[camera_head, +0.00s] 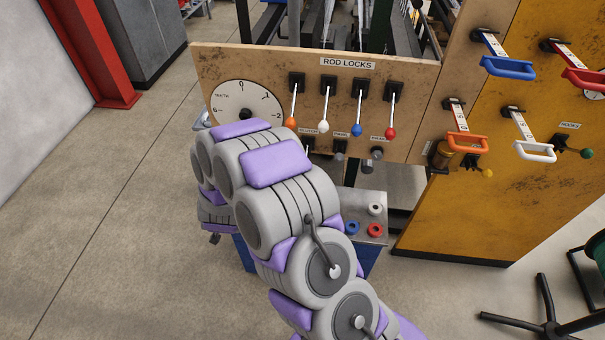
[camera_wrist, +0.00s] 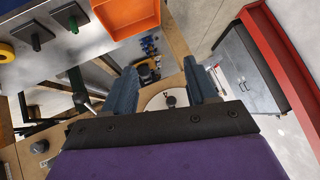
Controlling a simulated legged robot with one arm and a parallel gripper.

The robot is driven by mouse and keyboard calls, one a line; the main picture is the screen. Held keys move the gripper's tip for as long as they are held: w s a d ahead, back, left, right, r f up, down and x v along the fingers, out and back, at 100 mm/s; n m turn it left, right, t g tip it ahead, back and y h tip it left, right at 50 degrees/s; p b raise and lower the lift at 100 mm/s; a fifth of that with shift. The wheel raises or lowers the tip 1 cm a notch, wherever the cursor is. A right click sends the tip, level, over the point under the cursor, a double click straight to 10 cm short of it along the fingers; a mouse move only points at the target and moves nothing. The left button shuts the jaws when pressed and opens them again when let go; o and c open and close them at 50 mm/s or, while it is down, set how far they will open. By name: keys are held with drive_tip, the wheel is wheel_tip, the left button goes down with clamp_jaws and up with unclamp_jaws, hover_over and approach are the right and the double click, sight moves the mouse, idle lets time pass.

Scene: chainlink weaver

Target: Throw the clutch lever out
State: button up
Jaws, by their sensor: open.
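I cannot tell for sure which lever is the clutch lever. Under the rod locks in the head view is a row of short dark levers (camera_head: 340,158) with small labels too blurred to read, partly hidden by my arm. My gripper (camera_wrist: 160,66) is open in the wrist view, with nothing between its two fingers. A white dial (camera_wrist: 155,101) with a dark hub shows beyond and between the fingers. A lever with a dark round end (camera_wrist: 84,102) is left of the left finger, apart from it. In the head view my arm hides the gripper.
The wooden panel (camera_head: 225,62) carries the tooth dial (camera_head: 232,97) and ROD LOCKS levers with orange (camera_head: 290,122), white, blue and red knobs. Pull handles (camera_head: 510,67) stick out at right. A tray (camera_head: 376,209) holds coloured rings below. Floor at left is clear.

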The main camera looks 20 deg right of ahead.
drive_tip(key=s+d+f+t+h, duration=0.25)
drive_tip(key=d+f+h, duration=0.2)
drive_tip(key=d, duration=0.35)
drive_tip(key=s+d+f+t+h, duration=0.2)
drive_tip(key=s+d+f+h, duration=0.15)
drive_tip(key=d+h, duration=0.35)
drive_tip(key=shift+y, duration=0.65)
drive_tip(key=b+x, duration=0.1)
drive_tip(key=x, duration=0.5)
drive_tip(key=s+d+b+x, duration=0.1)
drive_tip(key=x, duration=0.6)
drive_tip(key=b+x, duration=0.1)
drive_tip(key=x, duration=0.6)
drive_tip(key=shift+s+d, duration=0.25)
drive_tip(key=shift+d, duration=0.05)
drive_tip(key=shift+w+a+r+t, duration=0.1)
drive_tip(key=shift+a+r+t, duration=0.15)
drive_tip(key=shift+a, duration=0.55)
drive_tip(key=shift+d+f, duration=0.2)
drive_tip(key=shift+d, duration=0.7)
drive_tip(key=c, duration=0.5)
drive_tip(key=shift+a, duration=0.4)
clamp_jaws()
